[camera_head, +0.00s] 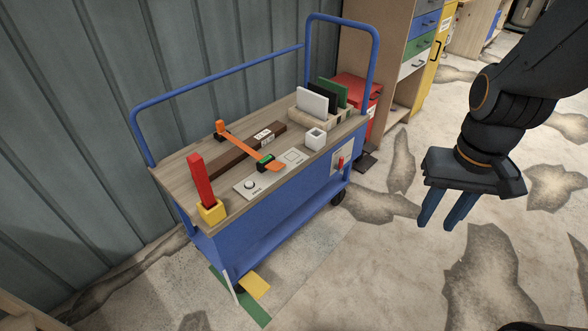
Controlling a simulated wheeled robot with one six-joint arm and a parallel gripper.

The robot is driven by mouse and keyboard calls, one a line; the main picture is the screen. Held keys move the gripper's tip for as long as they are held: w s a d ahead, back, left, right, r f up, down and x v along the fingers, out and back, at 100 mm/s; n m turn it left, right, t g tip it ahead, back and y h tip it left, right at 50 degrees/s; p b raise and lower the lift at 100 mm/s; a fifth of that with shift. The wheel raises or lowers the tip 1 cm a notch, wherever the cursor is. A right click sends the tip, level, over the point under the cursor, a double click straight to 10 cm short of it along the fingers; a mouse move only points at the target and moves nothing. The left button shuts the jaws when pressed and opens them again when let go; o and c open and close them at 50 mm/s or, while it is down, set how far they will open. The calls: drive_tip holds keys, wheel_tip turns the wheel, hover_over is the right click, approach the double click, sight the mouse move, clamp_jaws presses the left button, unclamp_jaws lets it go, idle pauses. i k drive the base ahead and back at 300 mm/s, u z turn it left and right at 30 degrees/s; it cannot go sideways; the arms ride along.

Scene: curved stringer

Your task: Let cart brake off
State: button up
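The blue cart (262,215) with a wooden top stands against the corrugated wall at left centre. A small red lever (341,163) sits on a light plate on its front side. I cannot tell from this view which part is the brake. My gripper (437,227) hangs in the air right of the cart, its blue fingers pointing down. They look slightly apart with nothing between them. It touches nothing.
A red box (351,88) and drawers (425,23) stand behind. The patchy floor before the cart is clear.

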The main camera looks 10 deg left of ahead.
sight(339, 167)
drive_tip(key=u, duration=0.35)
drive_tip(key=k, duration=1.35)
drive_tip(key=u, duration=0.45)
drive_tip(key=i, duration=1.6)
drive_tip(key=z, duration=0.65)
